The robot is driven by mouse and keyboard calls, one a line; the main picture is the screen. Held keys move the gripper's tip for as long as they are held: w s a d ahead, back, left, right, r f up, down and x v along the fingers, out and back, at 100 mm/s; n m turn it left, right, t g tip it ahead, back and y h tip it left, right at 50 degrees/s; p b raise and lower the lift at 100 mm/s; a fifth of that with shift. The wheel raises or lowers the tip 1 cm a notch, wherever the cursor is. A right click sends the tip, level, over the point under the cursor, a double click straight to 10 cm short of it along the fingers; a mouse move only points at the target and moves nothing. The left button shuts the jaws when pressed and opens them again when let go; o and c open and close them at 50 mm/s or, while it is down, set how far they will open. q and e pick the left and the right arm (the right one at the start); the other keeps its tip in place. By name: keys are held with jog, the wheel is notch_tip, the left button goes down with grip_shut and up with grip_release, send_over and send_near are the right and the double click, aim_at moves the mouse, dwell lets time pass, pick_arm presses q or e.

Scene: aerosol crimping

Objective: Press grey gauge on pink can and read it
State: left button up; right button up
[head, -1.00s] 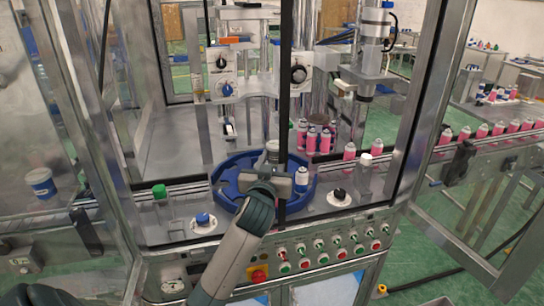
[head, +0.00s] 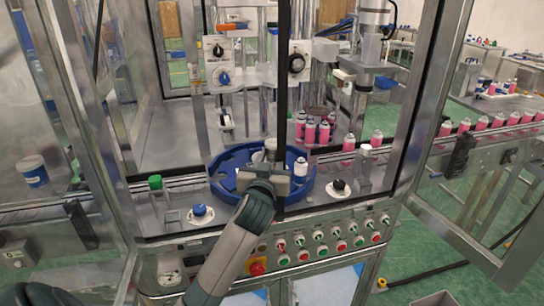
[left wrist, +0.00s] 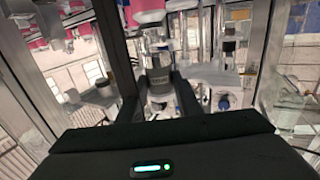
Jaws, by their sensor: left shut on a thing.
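My left gripper (head: 264,172) is over the blue star wheel (head: 226,192), left of the dark upright post. It is shut on a grey, metallic, cylinder-like piece, which looks like the grey gauge (head: 258,157). In the left wrist view, that gauge (left wrist: 157,60) stands between the two dark fingers (left wrist: 158,92). Its lower end and any contact with a can are hidden, and no reading is legible. Several pink cans (head: 324,133) with pale tops stand behind the wheel. A white and blue can (head: 300,169) sits at the wheel's right side. My right gripper is not in view.
A green-capped clear piece (head: 155,183) stands left of the wheel. A blue knob (head: 200,210) and black knob (head: 339,186) flank its front. Below is a button panel (head: 320,243). The upright post (head: 283,100) and open door frame (head: 425,90) bound the space.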

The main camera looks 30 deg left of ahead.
pick_arm(q)
jog(key=shift+f, duration=0.4)
jog(key=shift+f+b, duration=0.45)
jog(key=shift+f, duration=0.15)
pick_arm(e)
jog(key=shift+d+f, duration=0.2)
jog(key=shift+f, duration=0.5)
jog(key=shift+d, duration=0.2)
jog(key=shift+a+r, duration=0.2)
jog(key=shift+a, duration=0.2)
pick_arm(q)
jog(key=shift+s+p, duration=0.1)
jog(key=shift+p, duration=0.25)
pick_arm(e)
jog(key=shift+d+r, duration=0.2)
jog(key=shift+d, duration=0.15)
pick_arm(q)
jog(key=shift+f, duration=0.25)
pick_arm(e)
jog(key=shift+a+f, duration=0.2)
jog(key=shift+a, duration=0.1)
pick_arm(q)
jog(key=shift+f+b, duration=0.45)
jog(key=shift+f, duration=0.05)
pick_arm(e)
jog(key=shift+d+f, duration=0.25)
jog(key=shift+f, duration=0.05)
